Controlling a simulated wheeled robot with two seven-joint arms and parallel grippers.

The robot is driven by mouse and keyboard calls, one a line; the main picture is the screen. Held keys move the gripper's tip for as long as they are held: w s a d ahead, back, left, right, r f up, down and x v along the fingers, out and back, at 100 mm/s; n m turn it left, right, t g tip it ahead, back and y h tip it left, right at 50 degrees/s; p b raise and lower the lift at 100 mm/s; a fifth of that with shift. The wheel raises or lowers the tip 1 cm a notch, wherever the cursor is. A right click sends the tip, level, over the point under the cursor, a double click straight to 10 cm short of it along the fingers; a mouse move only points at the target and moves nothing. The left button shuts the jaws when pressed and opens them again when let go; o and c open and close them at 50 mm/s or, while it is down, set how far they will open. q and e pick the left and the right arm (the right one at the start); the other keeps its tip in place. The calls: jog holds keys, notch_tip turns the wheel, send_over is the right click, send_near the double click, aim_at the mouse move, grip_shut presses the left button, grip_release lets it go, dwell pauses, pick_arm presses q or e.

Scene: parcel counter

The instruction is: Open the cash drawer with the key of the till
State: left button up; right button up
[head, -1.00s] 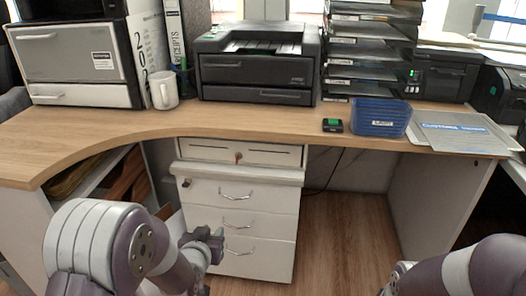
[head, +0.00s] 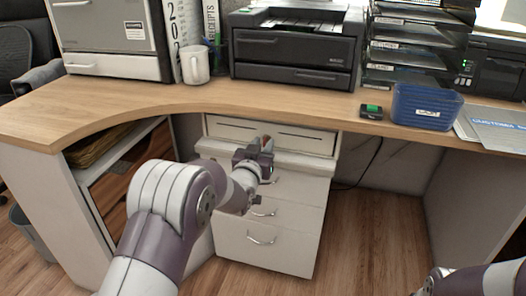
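The cash drawer (head: 307,142) is a wide, pale, shallow drawer under the desk top, above the white drawer cabinet. It looks shut. A small reddish thing, probably the till key (head: 267,143), shows at the middle of its front, mostly hidden by my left gripper. My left gripper (head: 262,156) is in front of the drawer at the key. Its fingers look close around the key, but I cannot tell whether they touch it or are closed. My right gripper (head: 432,280) is low at the bottom right, partly cut off, with its fingers unclear.
The white cabinet (head: 270,240) with several handles stands below the cash drawer. On the desk (head: 215,104) are a mug (head: 195,66), a printer (head: 292,49), a small black-green device (head: 371,112) and a blue bin (head: 425,107). Open floor lies right of the cabinet.

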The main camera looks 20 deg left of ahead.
pick_arm(q)
jog(key=shift+w, duration=0.25)
grip_shut()
jog(key=m+p, duration=0.1)
jog(key=m, duration=0.4)
jog(key=shift+m, duration=0.4)
jog(key=m, duration=0.5)
jog(key=shift+s+d, duration=0.1)
dwell(0.4)
